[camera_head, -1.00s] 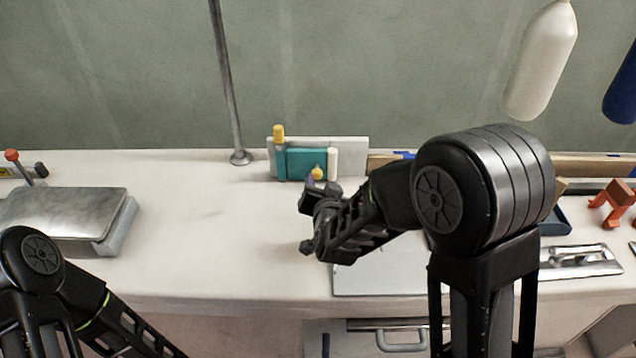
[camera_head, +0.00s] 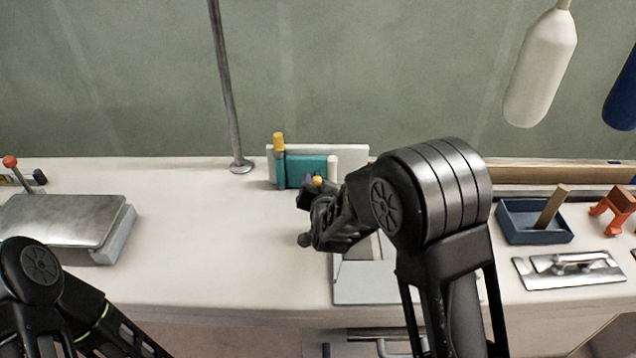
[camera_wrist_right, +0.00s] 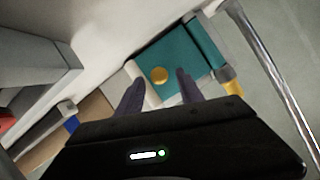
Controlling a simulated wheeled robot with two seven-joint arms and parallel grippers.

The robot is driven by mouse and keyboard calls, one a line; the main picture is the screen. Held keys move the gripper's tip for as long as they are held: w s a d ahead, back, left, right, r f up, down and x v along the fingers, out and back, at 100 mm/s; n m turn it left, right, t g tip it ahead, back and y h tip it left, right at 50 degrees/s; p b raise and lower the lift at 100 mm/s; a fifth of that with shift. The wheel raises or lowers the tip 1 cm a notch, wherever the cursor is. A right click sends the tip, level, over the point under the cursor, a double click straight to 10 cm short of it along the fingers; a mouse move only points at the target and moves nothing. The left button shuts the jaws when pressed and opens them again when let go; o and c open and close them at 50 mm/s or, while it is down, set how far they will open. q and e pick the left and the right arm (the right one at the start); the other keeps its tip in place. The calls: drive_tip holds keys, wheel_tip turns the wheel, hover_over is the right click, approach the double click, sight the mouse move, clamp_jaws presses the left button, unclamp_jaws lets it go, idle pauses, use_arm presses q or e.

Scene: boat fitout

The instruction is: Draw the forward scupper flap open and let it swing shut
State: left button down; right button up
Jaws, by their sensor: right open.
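The scupper flap (camera_head: 305,169) is a teal panel on a white backing plate (camera_head: 350,152) at the back of the white counter. A yellow-topped hinge post (camera_head: 279,143) stands at its left and a white post at its right. A small yellow knob (camera_head: 317,180) sits on the flap; the right wrist view shows it too (camera_wrist_right: 159,75). My right gripper (camera_wrist_right: 158,88) is open, with its two dark fingers either side of the knob in that picture; I cannot tell whether they touch it. The flap looks closed against the plate. My left arm shows at lower left, its gripper out of view.
A metal pole (camera_head: 229,90) stands left of the flap. A grey metal-lidded box (camera_head: 68,220) lies on the left. A blue tray (camera_head: 535,221), a trowel (camera_head: 568,270) and an orange clamp (camera_head: 614,207) lie on the right. White and blue fenders hang above. Counter left of my right gripper is clear.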

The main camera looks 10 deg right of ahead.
drive_tip(key=shift+w+d+f, duration=0.1)
drive_tip(key=shift+w+f, duration=0.15)
drive_tip(key=shift+w, duration=0.35)
clamp_jaws()
idle(1.1)
